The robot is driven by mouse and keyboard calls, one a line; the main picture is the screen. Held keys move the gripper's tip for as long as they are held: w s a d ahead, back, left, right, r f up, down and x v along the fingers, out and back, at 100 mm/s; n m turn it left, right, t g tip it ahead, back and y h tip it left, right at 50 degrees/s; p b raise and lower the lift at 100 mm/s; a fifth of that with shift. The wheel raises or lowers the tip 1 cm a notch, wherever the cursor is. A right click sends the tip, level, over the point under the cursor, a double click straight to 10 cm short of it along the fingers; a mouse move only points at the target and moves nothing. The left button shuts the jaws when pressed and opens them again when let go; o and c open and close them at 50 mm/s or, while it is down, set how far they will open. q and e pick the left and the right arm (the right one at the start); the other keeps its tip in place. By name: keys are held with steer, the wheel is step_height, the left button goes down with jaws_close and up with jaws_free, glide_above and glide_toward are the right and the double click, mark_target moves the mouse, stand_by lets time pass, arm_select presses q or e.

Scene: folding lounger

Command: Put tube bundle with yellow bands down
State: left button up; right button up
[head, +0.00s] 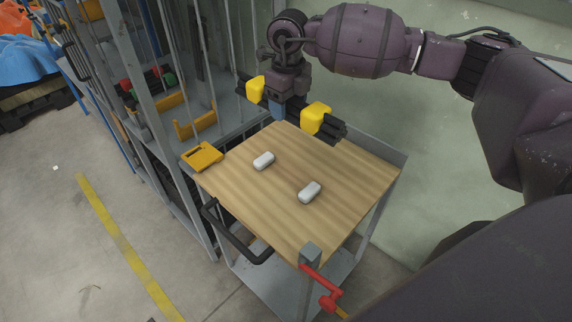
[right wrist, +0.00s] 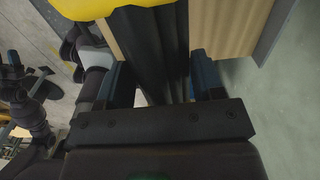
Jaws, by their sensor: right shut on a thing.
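The tube bundle with yellow bands (head: 314,117) is a set of black tubes with two yellow bands. It is in my right gripper (head: 279,106), which is shut on it between the bands. In the head view the bundle lies over the far end of the wooden cart top (head: 250,205); I cannot tell whether it touches the wood. In the right wrist view the black tubes (right wrist: 155,50) run between the two blue fingers (right wrist: 160,84), with a yellow band at the top. My left gripper is not in the head view.
Two white rounded blocks (head: 264,161) (head: 310,192) lie on the cart top. A yellow device (head: 202,156) sits at its left edge. A red-handled clamp (head: 320,282) is at the near corner. A metal rack (head: 160,100) stands close on the left.

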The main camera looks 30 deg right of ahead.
steer(key=shift+f+b, duration=0.5)
steer(key=shift+f, duration=9.35)
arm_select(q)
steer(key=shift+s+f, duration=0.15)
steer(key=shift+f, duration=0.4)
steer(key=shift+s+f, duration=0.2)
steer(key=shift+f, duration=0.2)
arm_select(e)
steer(key=shift+f, duration=0.5)
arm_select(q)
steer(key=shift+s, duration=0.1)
arm_select(e)
steer(key=o, duration=1.3)
